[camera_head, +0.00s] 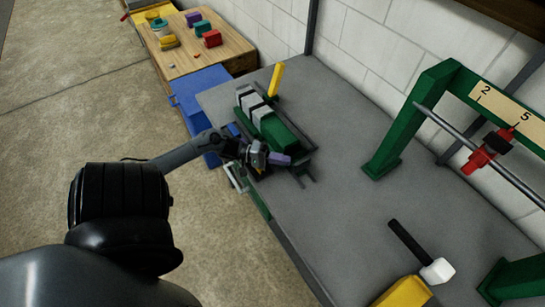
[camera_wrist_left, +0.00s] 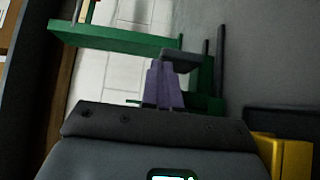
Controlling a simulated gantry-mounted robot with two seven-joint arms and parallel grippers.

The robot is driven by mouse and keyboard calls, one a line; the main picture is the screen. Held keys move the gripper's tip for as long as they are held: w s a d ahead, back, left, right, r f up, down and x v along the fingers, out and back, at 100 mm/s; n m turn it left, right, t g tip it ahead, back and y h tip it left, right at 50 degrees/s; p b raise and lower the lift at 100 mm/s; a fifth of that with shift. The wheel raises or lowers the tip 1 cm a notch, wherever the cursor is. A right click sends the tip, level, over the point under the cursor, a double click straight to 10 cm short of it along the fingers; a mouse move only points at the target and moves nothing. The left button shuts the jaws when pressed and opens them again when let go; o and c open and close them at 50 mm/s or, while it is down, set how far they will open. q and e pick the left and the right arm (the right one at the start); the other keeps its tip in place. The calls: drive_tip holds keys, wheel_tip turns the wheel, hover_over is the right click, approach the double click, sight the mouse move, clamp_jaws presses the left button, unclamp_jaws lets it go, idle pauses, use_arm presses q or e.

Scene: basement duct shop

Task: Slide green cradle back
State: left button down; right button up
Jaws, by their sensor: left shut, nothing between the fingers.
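The green cradle (camera_head: 278,128) sits on dark rails on the grey bench, with pale grey banded pieces at its far left end. My left gripper (camera_head: 279,159) is at the cradle's near side, low by the front edge of the bench. Its purple fingers are shut with nothing between them. Whether they touch the cradle cannot be told. In the left wrist view the purple fingers (camera_wrist_left: 163,86) point up toward a dark grey piece and green parts, which I cannot identify surely. My right gripper is not in view.
A yellow upright handle (camera_head: 275,78) stands behind the cradle. A green frame (camera_head: 385,150) with a rod and red slider (camera_head: 485,152) stands right. A hammer (camera_head: 420,250) and yellow block (camera_head: 403,292) lie nearer. Blue cabinet (camera_head: 200,90) is left. Mid-bench is clear.

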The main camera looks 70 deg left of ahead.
use_arm(q)
drive_tip(key=shift+w+d, duration=0.2)
drive_tip(key=shift+w, duration=0.1)
drive_tip(key=shift+w+d+r+p, duration=0.1)
drive_tip(key=shift+d+r+p, duration=0.05)
drive_tip(key=shift+d+p, duration=0.2)
drive_tip(key=d+p, duration=0.2)
drive_tip(key=w+d+p, duration=0.1)
drive_tip(key=d, duration=0.2)
drive_tip(key=w+d+p, duration=0.1)
drive_tip(key=d+p, duration=0.1)
drive_tip(key=d, duration=0.1)
drive_tip(key=shift+d+p, duration=0.1)
drive_tip(key=shift+p, duration=0.2)
drive_tip(key=shift+d, duration=0.3)
drive_tip(key=shift+s+a, duration=0.1)
drive_tip(key=shift+s, duration=0.05)
